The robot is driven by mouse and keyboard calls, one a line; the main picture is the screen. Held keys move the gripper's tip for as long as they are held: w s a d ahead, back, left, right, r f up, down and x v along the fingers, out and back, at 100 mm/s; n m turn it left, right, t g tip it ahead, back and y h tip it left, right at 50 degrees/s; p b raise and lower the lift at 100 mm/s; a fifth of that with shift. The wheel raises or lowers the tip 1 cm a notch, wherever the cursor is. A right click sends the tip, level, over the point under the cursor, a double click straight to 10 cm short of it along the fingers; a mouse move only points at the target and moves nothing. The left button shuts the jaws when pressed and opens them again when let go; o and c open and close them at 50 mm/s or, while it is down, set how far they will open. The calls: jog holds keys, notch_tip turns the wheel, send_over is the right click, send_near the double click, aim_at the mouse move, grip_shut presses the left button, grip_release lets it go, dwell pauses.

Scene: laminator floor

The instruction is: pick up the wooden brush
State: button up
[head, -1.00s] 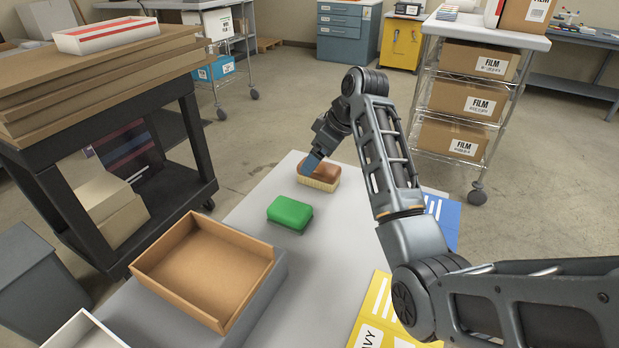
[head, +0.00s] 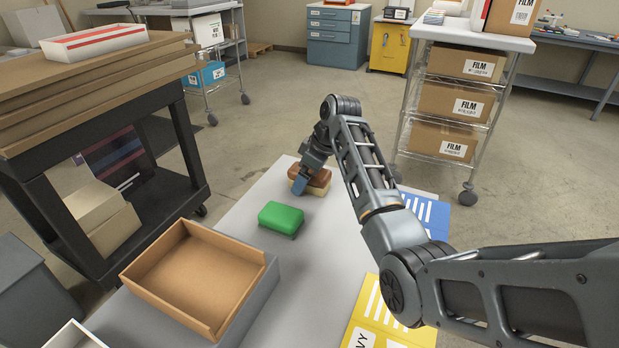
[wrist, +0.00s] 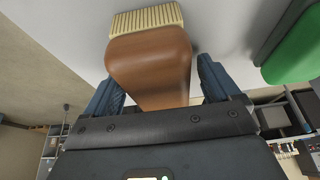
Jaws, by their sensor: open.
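The wooden brush (head: 319,178), brown on top with pale bristles below, lies bristles down near the far end of the light grey table. My gripper (head: 301,183) is low at the brush, and partly hides it in the head view. In the wrist view the brush's brown back (wrist: 150,65) lies between the two blue fingers of my gripper (wrist: 158,88), with its bristles towards the top of the picture. The fingers are open, one on each side. A thin gap shows at the right finger; contact at the left one is unclear.
A green block (head: 281,217) lies on the table (head: 300,265) close to the brush, and shows at the right of the wrist view. An open cardboard tray (head: 200,275) stands nearer. Blue (head: 428,215) and yellow (head: 385,320) sheets lie along the right edge.

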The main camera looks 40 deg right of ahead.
jog(key=shift+f, duration=0.1)
dwell(0.4)
jog(key=shift+c, duration=0.5)
jog(key=c, duration=1.5)
